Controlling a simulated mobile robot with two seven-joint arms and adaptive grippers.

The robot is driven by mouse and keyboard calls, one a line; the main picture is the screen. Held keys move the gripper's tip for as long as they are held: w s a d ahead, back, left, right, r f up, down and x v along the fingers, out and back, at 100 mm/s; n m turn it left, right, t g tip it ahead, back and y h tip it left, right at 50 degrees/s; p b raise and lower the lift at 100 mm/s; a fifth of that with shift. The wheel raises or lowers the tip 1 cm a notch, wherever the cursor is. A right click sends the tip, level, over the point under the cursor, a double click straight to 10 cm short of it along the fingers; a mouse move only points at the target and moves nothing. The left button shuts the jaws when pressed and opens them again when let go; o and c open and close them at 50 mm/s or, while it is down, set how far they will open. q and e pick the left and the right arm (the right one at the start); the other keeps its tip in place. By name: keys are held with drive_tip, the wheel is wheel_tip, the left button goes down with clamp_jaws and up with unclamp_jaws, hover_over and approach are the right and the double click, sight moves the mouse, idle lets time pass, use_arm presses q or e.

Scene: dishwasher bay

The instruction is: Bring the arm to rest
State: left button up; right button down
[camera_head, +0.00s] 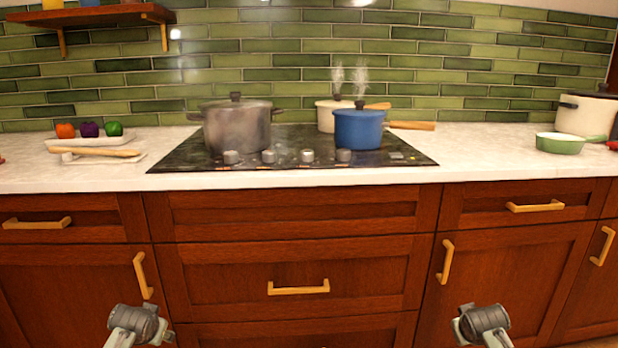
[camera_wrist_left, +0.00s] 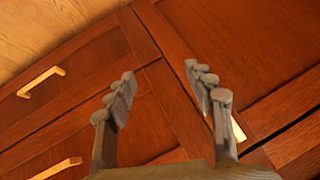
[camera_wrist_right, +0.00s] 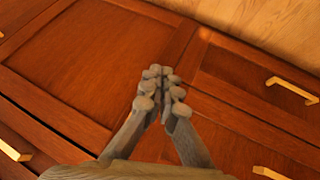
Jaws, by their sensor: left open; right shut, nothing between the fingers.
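My left gripper (camera_wrist_left: 160,76) is open in the left wrist view, its two grey fingers well apart with nothing between them. It is in front of the red-brown wooden cabinet fronts (camera_wrist_left: 85,120). My right gripper (camera_wrist_right: 159,74) is shut in the right wrist view, its fingertips together and empty. It too faces cabinet fronts (camera_wrist_right: 110,60), apart from the handles. In the head view only grey parts of my two arms show low at the left and right; the fingers cannot be made out there.
Above the cabinets, a pale counter (camera_head: 480,160) holds a black cooktop (camera_head: 250,152) with a large grey pot (camera_head: 236,125), a steaming blue pot (camera_head: 358,130) and a cream pot (camera_head: 325,117). A green pan (camera_head: 560,144) stands right. Drawer handles (camera_head: 298,287) stick out in front.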

use_arm(q)
drive_tip(key=s+d+f+g, duration=0.1)
drive_tip(key=s+d+f, duration=0.2)
drive_tip(key=s, duration=0.8)
drive_tip(key=s+d+f+g+h, duration=0.1)
drive_tip(key=s+d+f, duration=0.2)
drive_tip(key=s+f, duration=0.5)
drive_tip(key=s+d+f+g+h, duration=0.1)
drive_tip(key=s+d+f, duration=0.3)
drive_tip(key=s, duration=1)
drive_tip(key=shift+f+m+g, duration=0.3)
drive_tip(key=shift+f+g, duration=0.2)
drive_tip(key=shift+f, duration=0.4)
use_arm(e)
drive_tip(key=s+a+f+g, duration=0.1)
drive_tip(key=s+a+f, duration=0.2)
drive_tip(key=s, duration=0.8)
drive_tip(key=s+a+f+g+y, duration=0.1)
drive_tip(key=s+a+f, duration=0.2)
drive_tip(key=s+f, duration=0.5)
drive_tip(key=s+a+f+g+y, duration=0.1)
drive_tip(key=s+a+f, duration=0.3)
drive_tip(key=s, duration=1)
drive_tip(key=shift+f+n+g, duration=0.3)
drive_tip(key=shift+f+g, duration=0.2)
drive_tip(key=shift+f, duration=0.4)
